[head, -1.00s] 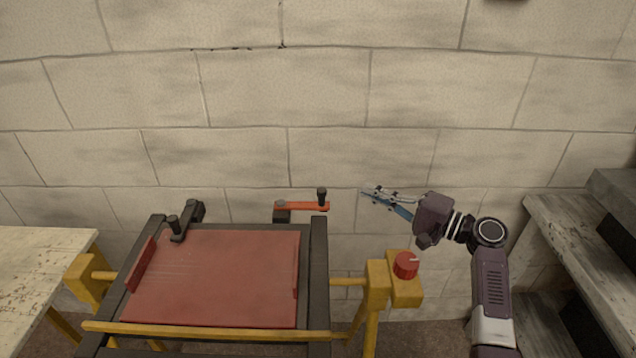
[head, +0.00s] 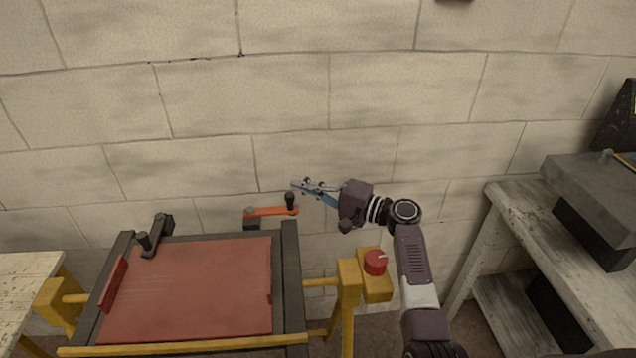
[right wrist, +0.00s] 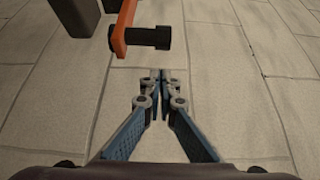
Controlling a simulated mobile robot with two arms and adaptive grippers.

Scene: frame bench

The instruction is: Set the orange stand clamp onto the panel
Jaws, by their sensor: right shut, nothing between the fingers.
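The orange stand clamp (head: 270,211) sits at the back right corner of the frame bench, its orange arm lying crosswise with a black knob at its right end. It points away from the red panel (head: 190,288), not over it. The clamp also shows at the top of the right wrist view (right wrist: 124,28), with the black knob near the fingertips. My right gripper (head: 298,184) is shut and empty, just above and right of the knob, apart from it. It shows shut in the right wrist view (right wrist: 160,74). My left gripper is out of view.
A black clamp (head: 155,236) reaches over the panel's back left corner. A wooden bench (head: 545,238) with a grey block is at right; a pale table (head: 28,290) at left. A block wall is behind.

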